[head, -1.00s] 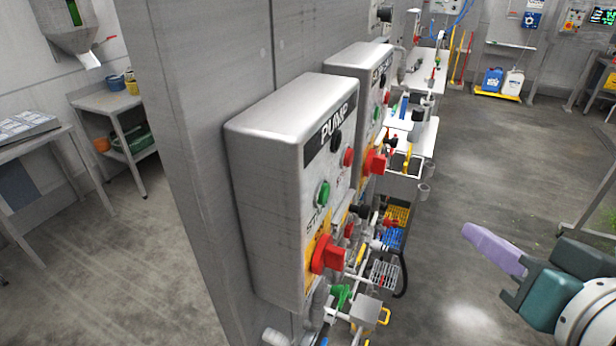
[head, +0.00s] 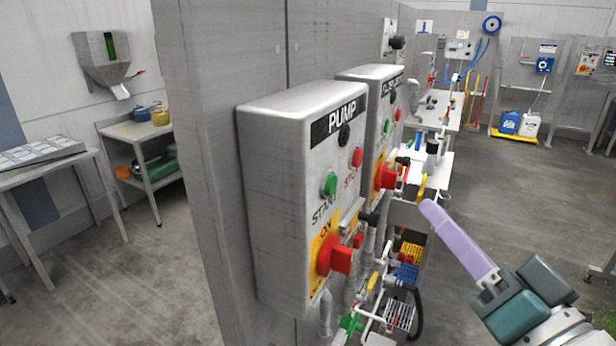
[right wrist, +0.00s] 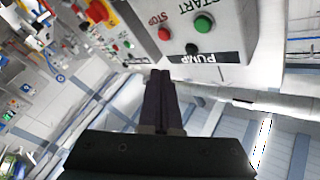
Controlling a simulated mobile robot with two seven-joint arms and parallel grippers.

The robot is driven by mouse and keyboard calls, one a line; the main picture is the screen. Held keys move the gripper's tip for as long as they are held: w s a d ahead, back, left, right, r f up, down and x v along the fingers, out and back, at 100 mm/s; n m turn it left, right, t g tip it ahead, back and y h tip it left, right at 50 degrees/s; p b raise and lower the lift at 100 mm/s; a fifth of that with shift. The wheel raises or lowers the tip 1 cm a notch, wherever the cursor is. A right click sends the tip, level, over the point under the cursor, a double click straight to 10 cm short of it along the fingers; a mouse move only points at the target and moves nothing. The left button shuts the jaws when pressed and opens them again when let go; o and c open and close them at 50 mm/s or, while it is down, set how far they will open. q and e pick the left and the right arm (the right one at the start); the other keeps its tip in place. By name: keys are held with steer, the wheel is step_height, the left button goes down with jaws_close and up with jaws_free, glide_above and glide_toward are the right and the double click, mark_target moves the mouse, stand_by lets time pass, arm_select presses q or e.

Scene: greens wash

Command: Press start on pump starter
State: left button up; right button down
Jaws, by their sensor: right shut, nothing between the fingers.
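The pump starter (head: 270,165) is a grey box on a grey panel, marked PUMP. Its green START button (head: 330,184) sits left of the red STOP button (head: 357,157), with a black knob above and a red rotary switch (head: 335,257) on a yellow plate below. In the right wrist view the green button (right wrist: 203,23) and red button (right wrist: 164,33) show upside down, beyond my fingertips. My right gripper (head: 428,206) has purple fingers, is shut and empty, and is right of the box, apart from it. My left gripper is not in view.
A second similar starter box (head: 372,85) stands just behind the first. Pipes and valves (head: 352,322) lie below the boxes. A side table (head: 140,130) is at the left.

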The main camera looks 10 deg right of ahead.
mark_target(330, 185)
steer(key=w+a+b, duration=0.3)
steer(key=w+a, duration=0.1)
steer(key=a, duration=0.3)
steer(key=shift+w, duration=0.35)
stand_by(0.7)
stand_by(0.9)
steer(key=shift+w+a, duration=0.1)
steer(key=shift+a, duration=0.05)
steer(key=shift+w+a, duration=0.15)
steer(key=shift+a, duration=0.1)
stand_by(0.5)
